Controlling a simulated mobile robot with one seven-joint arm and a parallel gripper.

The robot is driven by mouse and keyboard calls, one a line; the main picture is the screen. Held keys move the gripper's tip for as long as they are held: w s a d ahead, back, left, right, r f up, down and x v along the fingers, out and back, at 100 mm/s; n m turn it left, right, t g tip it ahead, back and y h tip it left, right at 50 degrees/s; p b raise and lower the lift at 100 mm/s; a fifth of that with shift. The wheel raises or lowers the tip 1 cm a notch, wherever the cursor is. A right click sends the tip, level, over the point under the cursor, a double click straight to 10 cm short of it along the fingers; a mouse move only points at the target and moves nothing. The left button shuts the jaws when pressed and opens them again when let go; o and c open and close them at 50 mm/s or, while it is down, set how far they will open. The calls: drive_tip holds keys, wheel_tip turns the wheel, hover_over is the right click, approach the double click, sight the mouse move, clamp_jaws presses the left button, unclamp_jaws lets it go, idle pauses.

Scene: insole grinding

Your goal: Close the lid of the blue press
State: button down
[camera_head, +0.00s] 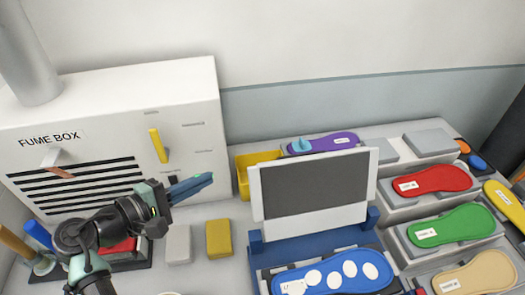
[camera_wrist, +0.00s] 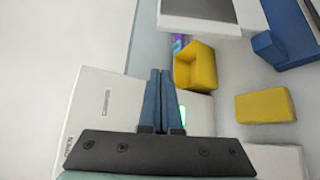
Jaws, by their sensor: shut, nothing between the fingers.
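The blue press (camera_head: 258,262) stands right of centre in the head view, with a blue insole (camera_head: 335,274) marked with white ovals in its base. Its lid (camera_head: 314,190), a white-framed panel with a grey face, stands raised at the back of the base. My gripper (camera_head: 208,180) is shut and empty, left of the lid and apart from it, in front of the fume box. In the wrist view my gripper's blue fingers (camera_wrist: 160,85) are together. Part of the lid (camera_wrist: 200,10) shows at the top there, and a blue piece of the press (camera_wrist: 270,45) at the right.
A white fume box (camera_head: 100,130) stands at the left. A yellow bin (camera_head: 243,175) sits behind the lid's left edge, and yellow (camera_head: 219,238) and grey (camera_head: 178,243) blocks lie left of the press. Red (camera_head: 435,181), green (camera_head: 452,226) and purple (camera_head: 325,143) insoles lie on stands around it.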

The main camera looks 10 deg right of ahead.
drive_tip(key=w+d+p, duration=0.2)
drive_tip(key=d+p, duration=0.3)
drive_tip(key=d, duration=0.2)
drive_tip(key=shift+w+d+f+p, duration=0.2)
drive_tip(key=shift+d+f+p, duration=0.1)
drive_tip(key=shift+d+f, duration=0.1)
drive_tip(key=shift+b, duration=0.4)
